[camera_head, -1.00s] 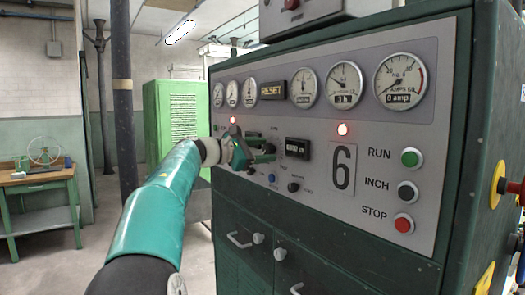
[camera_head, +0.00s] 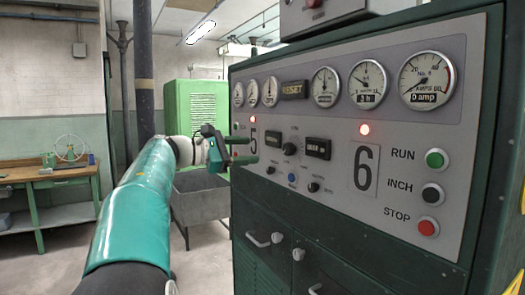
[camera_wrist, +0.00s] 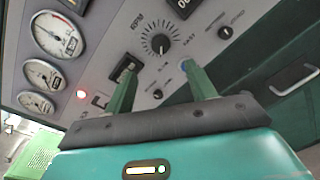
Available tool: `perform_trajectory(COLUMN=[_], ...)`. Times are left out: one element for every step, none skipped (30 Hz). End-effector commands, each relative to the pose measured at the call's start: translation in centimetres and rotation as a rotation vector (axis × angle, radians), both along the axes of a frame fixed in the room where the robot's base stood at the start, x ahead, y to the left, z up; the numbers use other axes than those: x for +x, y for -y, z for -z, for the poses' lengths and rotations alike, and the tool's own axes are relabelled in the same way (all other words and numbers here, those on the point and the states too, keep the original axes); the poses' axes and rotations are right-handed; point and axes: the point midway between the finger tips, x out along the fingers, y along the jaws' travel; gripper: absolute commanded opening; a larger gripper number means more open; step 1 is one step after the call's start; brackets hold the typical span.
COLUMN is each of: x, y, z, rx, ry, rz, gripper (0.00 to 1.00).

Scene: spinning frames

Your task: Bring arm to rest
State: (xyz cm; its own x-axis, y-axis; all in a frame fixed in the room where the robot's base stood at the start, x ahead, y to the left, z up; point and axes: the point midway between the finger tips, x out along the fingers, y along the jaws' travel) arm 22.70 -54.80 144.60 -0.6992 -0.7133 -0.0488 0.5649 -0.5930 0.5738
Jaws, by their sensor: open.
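My gripper (camera_head: 246,150) is at the end of my teal arm, left of the middle in the head view, in front of the left part of the grey control panel (camera_head: 400,135). Its two green fingers are apart with nothing between them. In the wrist view my gripper (camera_wrist: 160,80) also shows open and empty, its fingers pointing toward the panel's dial (camera_wrist: 160,44) and small knobs. I see no contact with the panel, though the exact distance is hard to judge.
The green cabinet (camera_head: 265,235) with handles fills the right side. RUN, INCH and STOP buttons (camera_head: 430,190) sit at the panel's right. A grey bin (camera_head: 205,212) stands behind my arm. A wooden workbench (camera_head: 60,173) stands at the far left, with open floor before it.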

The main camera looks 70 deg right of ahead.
Motion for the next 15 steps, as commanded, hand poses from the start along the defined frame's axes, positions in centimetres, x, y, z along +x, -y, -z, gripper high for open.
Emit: perform_trajectory(x=[0.52, 0.7, 0.92, 1.05, 1.15, 1.23, 1.25, 1.27, 1.27, 1.25, 1.26, 1.25, 1.24, 1.24, 1.25], y=[-0.49, -0.71, -0.93, -1.07, -1.17, -1.27, -1.3, -1.33, -1.32, -1.32, -1.31, -1.3, -1.3, -1.3, -1.29], z=[-0.04, -0.06, -0.08, -0.09, -0.09, -0.1, -0.1, -0.1, -0.1, -0.09, -0.1, -0.1, -0.1, -0.1, -0.09], rx=[0.0, 0.0, 0.0, 0.0, 0.0, 0.0, -0.001, -0.001, -0.001, -0.001, -0.001, -0.001, -0.001, -0.001, -0.001], ry=[0.0, 0.0, 0.0, 0.0, 0.0, 0.0, -0.001, -0.001, -0.001, -0.001, -0.001, -0.001, -0.001, -0.001, -0.001], rz=[-0.002, 0.0, -0.001, -0.001, -0.001, 0.0, 0.001, 0.001, 0.001, 0.001, 0.001, 0.001, 0.001, 0.001, 0.001], gripper=[0.56, 0.56, 0.56, 0.56, 0.56, 0.56, 0.56, 0.56, 0.56, 0.56, 0.56, 0.56, 0.56, 0.56, 0.56])
